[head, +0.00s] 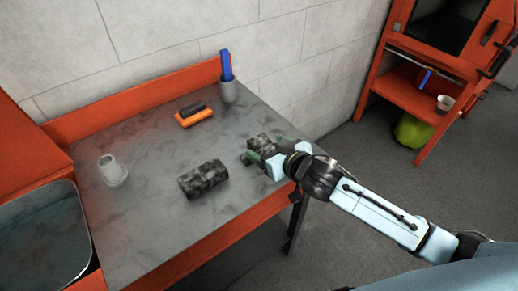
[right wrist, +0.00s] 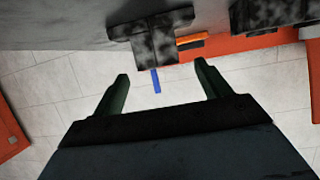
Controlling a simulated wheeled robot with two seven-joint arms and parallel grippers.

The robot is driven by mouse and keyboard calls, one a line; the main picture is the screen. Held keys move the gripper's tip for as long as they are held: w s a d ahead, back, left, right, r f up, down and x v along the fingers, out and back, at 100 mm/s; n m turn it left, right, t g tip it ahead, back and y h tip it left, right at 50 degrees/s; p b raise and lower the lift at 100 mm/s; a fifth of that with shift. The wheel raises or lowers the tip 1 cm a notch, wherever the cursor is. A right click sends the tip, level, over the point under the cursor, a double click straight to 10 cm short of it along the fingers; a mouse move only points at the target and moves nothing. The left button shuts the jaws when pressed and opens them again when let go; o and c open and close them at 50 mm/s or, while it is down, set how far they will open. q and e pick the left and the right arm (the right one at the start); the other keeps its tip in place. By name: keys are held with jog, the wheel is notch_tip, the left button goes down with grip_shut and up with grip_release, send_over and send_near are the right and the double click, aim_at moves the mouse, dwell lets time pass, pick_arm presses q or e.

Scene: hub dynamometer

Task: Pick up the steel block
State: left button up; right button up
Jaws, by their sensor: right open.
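Two dark, mottled metal-like pieces lie on the grey bench top (head: 150,217). The smaller block (head: 260,142) lies by my right gripper (head: 266,149); the larger one (head: 204,180) lies to the left, nearer the front. I cannot tell by looks alone which is the steel block. My right gripper is open, with its fingers about either side of the smaller piece, partly covering it. In the right wrist view, a T-shaped mottled piece (right wrist: 152,42) shows ahead of the open, empty fingers (right wrist: 162,70); no contact is visible. My left gripper is not in view.
An orange-and-black item (head: 195,115) and a grey cup (head: 228,92) holding a blue item (head: 226,65) stand at the back. A pale cup (head: 113,172) stands left, near a dark basin (head: 42,240). An orange raised edge (head: 140,98) runs along the wall.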

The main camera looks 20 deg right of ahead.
aim_at(261, 143)
jog(key=shift+b+x, duration=0.3)
jog(key=shift+x, duration=2.4)
jog(key=shift+d+f, duration=0.1)
jog(key=shift+d, duration=0.05)
jog(key=c, duration=1.4)
jog(key=shift+r, duration=0.2)
jog(key=shift+c, duration=0.6)
